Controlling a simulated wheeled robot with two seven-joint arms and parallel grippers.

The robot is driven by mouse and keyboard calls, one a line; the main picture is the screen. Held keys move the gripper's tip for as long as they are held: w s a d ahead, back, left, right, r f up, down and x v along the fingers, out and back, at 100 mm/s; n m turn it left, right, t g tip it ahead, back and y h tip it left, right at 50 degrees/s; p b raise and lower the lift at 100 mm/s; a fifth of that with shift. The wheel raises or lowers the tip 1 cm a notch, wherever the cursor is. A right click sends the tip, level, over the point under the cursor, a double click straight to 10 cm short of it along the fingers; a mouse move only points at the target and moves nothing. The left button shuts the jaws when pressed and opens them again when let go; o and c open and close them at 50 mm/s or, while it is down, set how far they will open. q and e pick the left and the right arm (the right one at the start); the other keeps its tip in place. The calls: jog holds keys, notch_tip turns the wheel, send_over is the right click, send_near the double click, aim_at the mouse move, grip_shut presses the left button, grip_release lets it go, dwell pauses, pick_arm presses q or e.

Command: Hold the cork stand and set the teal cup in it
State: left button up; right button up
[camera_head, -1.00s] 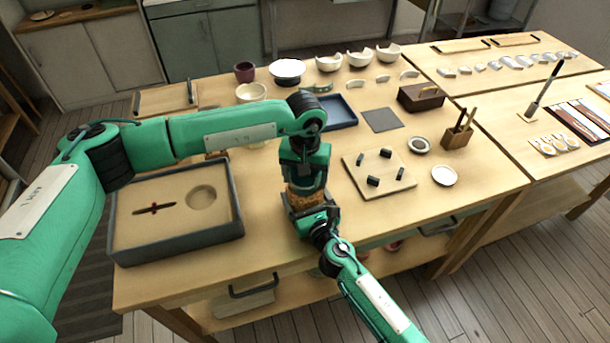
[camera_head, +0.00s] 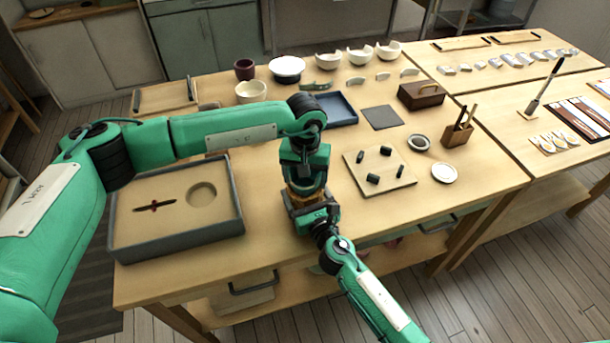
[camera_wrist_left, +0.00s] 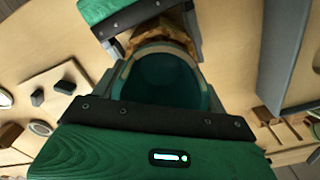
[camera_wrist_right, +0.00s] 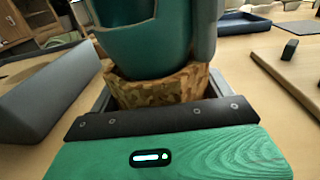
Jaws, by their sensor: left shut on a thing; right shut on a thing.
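The teal cup (camera_wrist_right: 155,45) is upright in the right wrist view, its lower end hidden behind the front rim of the cork stand (camera_wrist_right: 160,88). I cannot tell whether its base touches the stand's floor. In the left wrist view, the cup (camera_wrist_left: 165,85) shows its open rim, with part of the cork stand (camera_wrist_left: 165,38) beyond it. My left gripper (camera_head: 305,182) is shut on the cup from above. My right gripper (camera_head: 310,210) is shut on the cork stand just below, near the table's front edge. In the head view, the grippers mostly hide both.
A grey-rimmed tray (camera_head: 232,205) with a round recess stands left of my grippers. A board with dark blocks (camera_head: 350,165) lies to the right. A blue tray (camera_head: 345,112) and several bowls (camera_head: 287,68) are farther back.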

pick_arm(q)
jog(key=shift+f, duration=0.1)
dwell(0.3)
jog(key=o, duration=1)
jog(key=shift+r, duration=0.2)
jog(key=shift+r, duration=2.85)
pick_arm(e)
jog(key=o, duration=0.9)
